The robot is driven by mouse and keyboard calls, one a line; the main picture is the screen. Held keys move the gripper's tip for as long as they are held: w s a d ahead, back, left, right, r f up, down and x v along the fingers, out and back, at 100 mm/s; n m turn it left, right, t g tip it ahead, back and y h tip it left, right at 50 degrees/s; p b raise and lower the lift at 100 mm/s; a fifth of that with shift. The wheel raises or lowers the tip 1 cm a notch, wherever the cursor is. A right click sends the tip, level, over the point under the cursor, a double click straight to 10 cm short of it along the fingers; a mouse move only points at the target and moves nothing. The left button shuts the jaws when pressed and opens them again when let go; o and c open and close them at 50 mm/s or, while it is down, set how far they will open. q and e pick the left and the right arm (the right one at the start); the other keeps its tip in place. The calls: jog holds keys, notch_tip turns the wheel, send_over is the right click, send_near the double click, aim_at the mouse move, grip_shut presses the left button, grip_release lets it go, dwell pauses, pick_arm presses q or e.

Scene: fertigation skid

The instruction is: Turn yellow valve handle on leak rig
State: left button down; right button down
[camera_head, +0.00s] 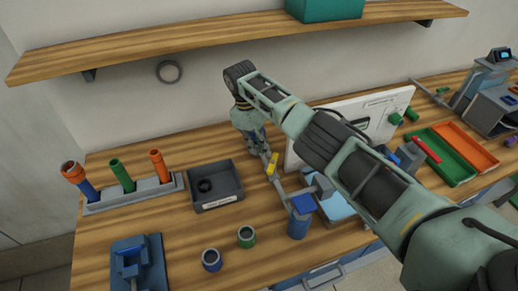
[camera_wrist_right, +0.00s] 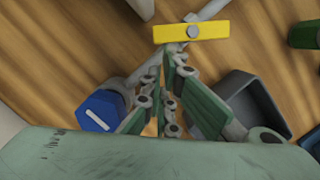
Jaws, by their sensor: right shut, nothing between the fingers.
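The yellow valve handle (camera_head: 272,164) sits on a grey pipe of the leak rig, in front of the white panel's left edge. In the right wrist view the yellow handle (camera_wrist_right: 205,31) lies level across the top, with a grey bolt at its middle. My right gripper (camera_head: 263,151) points down just beside the handle. In the right wrist view my right gripper (camera_wrist_right: 168,72) is shut and empty, its fingertips just below the handle in the picture; whether they touch it I cannot tell. My left gripper is not in view.
A blue-capped cylinder (camera_head: 299,221) stands at the pipe's near end. A dark grey bin (camera_head: 216,199) is left of the rig. A white panel (camera_head: 398,101) stands behind my right arm. A wooden shelf (camera_head: 180,47) hangs above. Green and blue cups stand in front.

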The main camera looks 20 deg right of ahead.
jog(key=shift+w+d+m+g+y+b, duration=0.1)
jog(key=shift+d+m+g+y+b, duration=0.15)
jog(key=shift+d+m, duration=0.5)
jog(key=shift+w+d+m+g+y+b, duration=0.15)
jog(key=shift+d+m+b, duration=0.2)
jog(key=shift+m, duration=0.8)
jog(key=shift+s+d+r+m+y, duration=0.1)
jog(key=shift+d+m+y, duration=0.05)
jog(key=shift+m, duration=0.5)
jog(key=shift+d+m+y, duration=0.15)
jog(key=shift+m, duration=0.5)
